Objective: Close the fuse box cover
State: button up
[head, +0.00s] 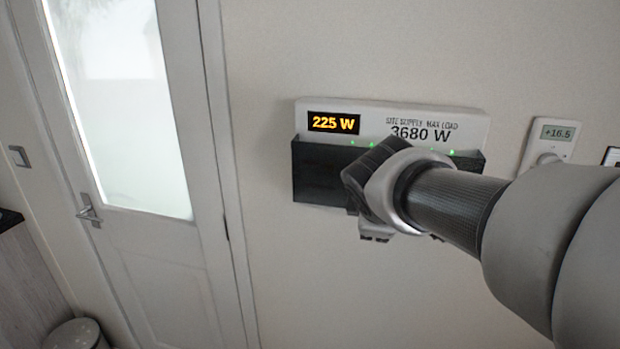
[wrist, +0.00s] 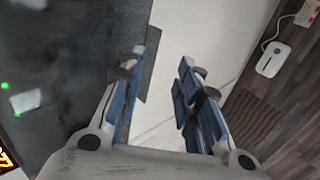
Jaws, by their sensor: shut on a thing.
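The fuse box (head: 472,124) is a white wall unit with an orange "225 W" display and "3680 W" print. Its dark cover (head: 318,172) lies across the lower part of the unit, with green lights showing along its top edge. My gripper (head: 374,236) is at the cover's lower middle, and my wrist hides much of the cover's centre and right. In the wrist view the dark cover (wrist: 80,50) fills the left side.
A thermostat (head: 550,141) reading +16.5 hangs to the right of the box. A door (head: 145,255) with a frosted pane and lever handle (head: 88,210) stands left. A bin (head: 75,336) is at bottom left. The wall below the box is bare.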

jog(key=v, duration=1.2)
jog(key=shift+c, duration=0.3)
